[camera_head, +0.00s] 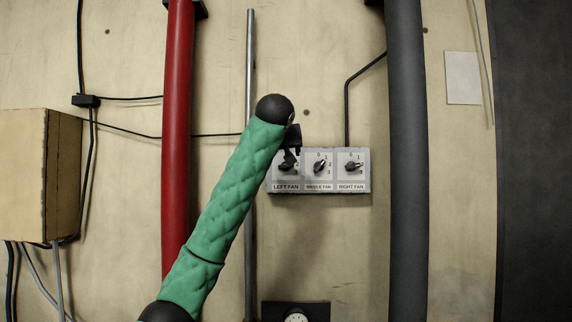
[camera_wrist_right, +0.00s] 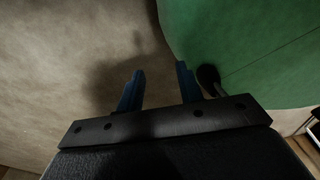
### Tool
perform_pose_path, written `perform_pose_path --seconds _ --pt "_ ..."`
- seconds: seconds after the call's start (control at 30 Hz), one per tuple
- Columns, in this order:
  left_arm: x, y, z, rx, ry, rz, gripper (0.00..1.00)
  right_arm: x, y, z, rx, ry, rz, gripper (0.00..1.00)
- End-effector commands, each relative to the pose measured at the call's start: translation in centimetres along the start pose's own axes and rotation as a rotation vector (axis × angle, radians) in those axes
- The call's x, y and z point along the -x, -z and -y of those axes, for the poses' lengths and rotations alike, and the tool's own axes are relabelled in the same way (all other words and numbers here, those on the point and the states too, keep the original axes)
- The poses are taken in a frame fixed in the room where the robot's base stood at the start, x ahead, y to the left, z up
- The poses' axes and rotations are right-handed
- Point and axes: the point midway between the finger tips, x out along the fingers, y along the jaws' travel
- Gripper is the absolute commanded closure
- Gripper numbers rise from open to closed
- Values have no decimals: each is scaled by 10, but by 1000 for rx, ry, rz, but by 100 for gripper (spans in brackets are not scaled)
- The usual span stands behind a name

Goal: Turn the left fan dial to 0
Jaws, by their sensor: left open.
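A grey control panel (camera_head: 320,194) on the wall carries three dials above the labels left fan, middle fan and right fan. The left fan dial (camera_head: 286,168) is mostly hidden behind my left gripper (camera_head: 290,155), so I cannot read its setting. The left gripper is dark and small here, in front of the dial's upper part; I cannot tell whether it touches the dial. It is open. In the right wrist view, my right gripper (camera_wrist_right: 160,70) has its two blue fingers apart with nothing between them.
The middle fan dial (camera_head: 319,167) and right fan dial (camera_head: 351,166) are uncovered. A red pipe (camera_head: 178,110) and a thick grey pipe (camera_head: 406,150) flank the panel. A thin metal pipe (camera_head: 250,60) runs left of it. A green surface (camera_wrist_right: 250,50) is close to the right gripper.

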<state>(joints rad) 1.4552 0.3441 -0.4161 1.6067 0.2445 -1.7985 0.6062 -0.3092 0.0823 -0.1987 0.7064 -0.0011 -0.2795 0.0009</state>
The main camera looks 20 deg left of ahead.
Motion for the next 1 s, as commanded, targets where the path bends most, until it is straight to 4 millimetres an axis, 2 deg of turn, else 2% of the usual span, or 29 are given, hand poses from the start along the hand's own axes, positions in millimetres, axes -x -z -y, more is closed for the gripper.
perform_pose_path --seconds 0.17,0.4,0.7,1.0 --pt "-3 1 0 38 1 1 35 2 -4 0 0 0 -3 64" --pt "-25 3 0 36 1 1 35 12 -36 1 0 1 20 64" --pt "-64 3 0 36 2 1 35 36 -32 0 0 1 17 64" --pt "-78 0 0 36 0 0 35 41 -31 0 0 1 17 64"
